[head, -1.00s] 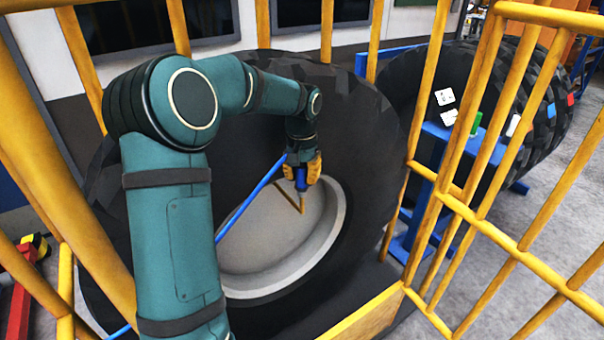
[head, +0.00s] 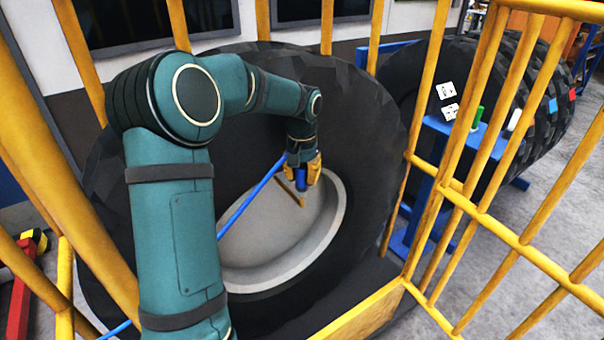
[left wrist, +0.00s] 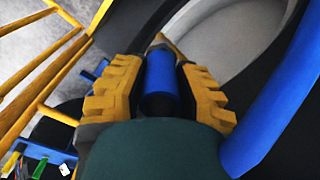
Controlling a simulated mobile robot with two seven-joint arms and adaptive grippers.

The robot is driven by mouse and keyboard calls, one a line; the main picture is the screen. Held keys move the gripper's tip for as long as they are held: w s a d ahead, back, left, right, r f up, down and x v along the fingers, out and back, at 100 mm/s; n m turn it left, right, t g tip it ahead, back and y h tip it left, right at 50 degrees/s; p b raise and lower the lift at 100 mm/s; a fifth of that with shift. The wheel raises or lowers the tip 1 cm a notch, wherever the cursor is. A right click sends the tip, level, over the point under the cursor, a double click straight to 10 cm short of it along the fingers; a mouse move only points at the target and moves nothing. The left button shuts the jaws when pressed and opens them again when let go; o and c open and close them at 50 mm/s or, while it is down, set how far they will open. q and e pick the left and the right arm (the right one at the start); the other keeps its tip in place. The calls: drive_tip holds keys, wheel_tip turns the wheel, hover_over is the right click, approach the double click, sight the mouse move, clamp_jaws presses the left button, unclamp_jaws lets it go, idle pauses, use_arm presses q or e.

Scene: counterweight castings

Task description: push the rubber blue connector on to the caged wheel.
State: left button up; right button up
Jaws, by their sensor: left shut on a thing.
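The caged wheel is a large black tyre (head: 372,130) with a grey rim (head: 275,245), standing inside a yellow cage. My left gripper (head: 302,178) is in front of the rim's upper right part. Its yellow fingers are shut on the blue connector (head: 301,180), which has a blue hose (head: 250,195) running down to the left. In the left wrist view the connector (left wrist: 160,85) sits between the two yellow fingers (left wrist: 158,88). A brass-coloured stem (left wrist: 160,42) shows just beyond its end; I cannot tell whether they touch. My right gripper is not in view.
Yellow cage bars (head: 470,110) stand to the right and left of the wheel. Beyond them a blue stand (head: 465,138) holds a green object (head: 477,117) and a white one. Another large tyre (head: 545,110) stands behind it.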

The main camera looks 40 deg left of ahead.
use_arm(q)
drive_tip(key=o, duration=1)
drive_tip(key=shift+c, duration=0.2)
wheel_tip(320, 180, up, 12)
drive_tip(key=shift+s+r, duration=0.1)
